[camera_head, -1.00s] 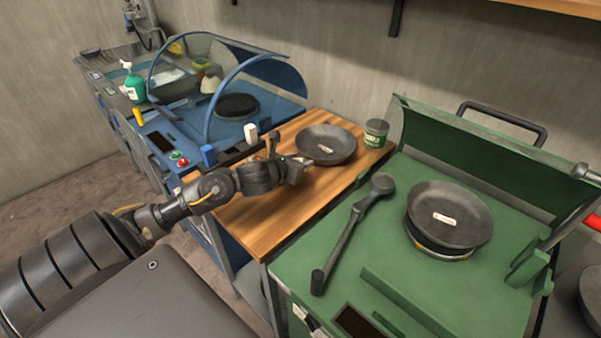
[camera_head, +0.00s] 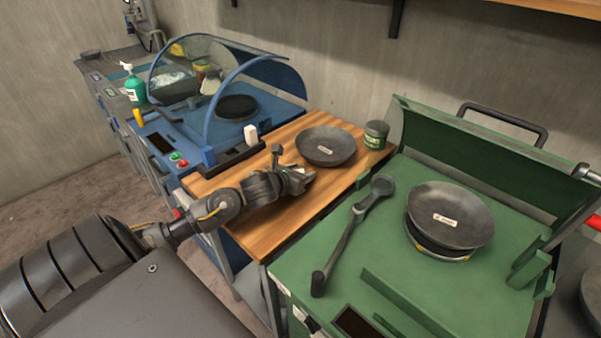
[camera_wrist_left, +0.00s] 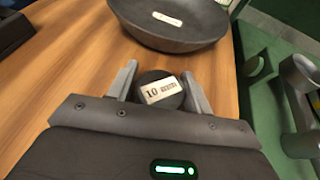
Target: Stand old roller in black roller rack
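A short dark cylinder with a white label reading "10" (camera_wrist_left: 160,92) sits between the two fingers of my left gripper in the left wrist view. It looks like the roller. My left gripper (camera_head: 305,178) is low over the wooden table, just in front of the dark bowl. In the wrist view, its fingers (camera_wrist_left: 162,85) flank the cylinder closely; whether they press on it is unclear. My right gripper is out of view.
A dark bowl (camera_head: 326,146) and a green can (camera_head: 376,134) stand at the table's (camera_head: 262,232) back. Right is a green station (camera_head: 310,255) with another bowl (camera_head: 449,214) and a dark long-handled tool (camera_head: 350,235). Left is a blue machine with a clear hood (camera_head: 212,65).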

